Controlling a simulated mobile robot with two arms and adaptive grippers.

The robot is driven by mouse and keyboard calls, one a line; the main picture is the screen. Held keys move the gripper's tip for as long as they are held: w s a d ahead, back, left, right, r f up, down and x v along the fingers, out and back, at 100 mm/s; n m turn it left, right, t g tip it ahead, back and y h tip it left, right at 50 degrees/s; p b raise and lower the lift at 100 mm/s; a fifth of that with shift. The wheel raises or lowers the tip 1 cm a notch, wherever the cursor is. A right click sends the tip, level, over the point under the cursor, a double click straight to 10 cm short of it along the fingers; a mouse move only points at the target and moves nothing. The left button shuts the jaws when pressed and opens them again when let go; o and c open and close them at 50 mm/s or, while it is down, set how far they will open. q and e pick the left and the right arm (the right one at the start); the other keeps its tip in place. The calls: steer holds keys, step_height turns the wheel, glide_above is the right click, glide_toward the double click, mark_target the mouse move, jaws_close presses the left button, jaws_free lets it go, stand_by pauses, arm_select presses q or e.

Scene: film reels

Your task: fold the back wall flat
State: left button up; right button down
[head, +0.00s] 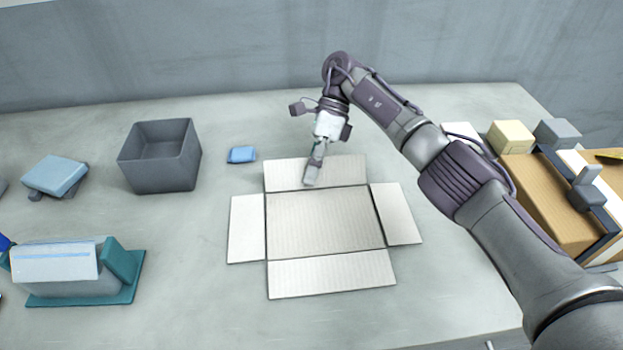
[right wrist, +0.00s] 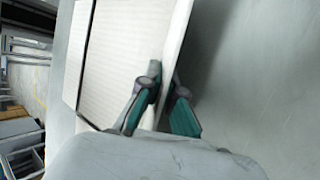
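A pale cardboard box (head: 325,224) lies opened out on the table. Its front wall and two side walls lie spread out flat or nearly so. The back wall (head: 285,175) runs along the far edge. My right gripper (head: 312,178) is over the middle of the back wall, coming from behind. In the right wrist view, its teal-padded fingers (right wrist: 167,95) are close together, one on each side of a thin panel (right wrist: 176,45), which appears to be the back wall. That panel's edge looks raised off the table; its exact angle is hard to tell. My left gripper is out of view.
A dark grey open bin (head: 160,178) and a small blue block (head: 242,155) stand left of the box. A white-and-teal object (head: 60,265) and a blue-topped item (head: 55,176) are farther left. Wooden boxes (head: 548,200) stand at right. Table in front of the box is clear.

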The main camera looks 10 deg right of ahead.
stand_by(0.3)
steer(key=c, duration=1.4)
jaws_free()
steer(key=shift+o, duration=0.2)
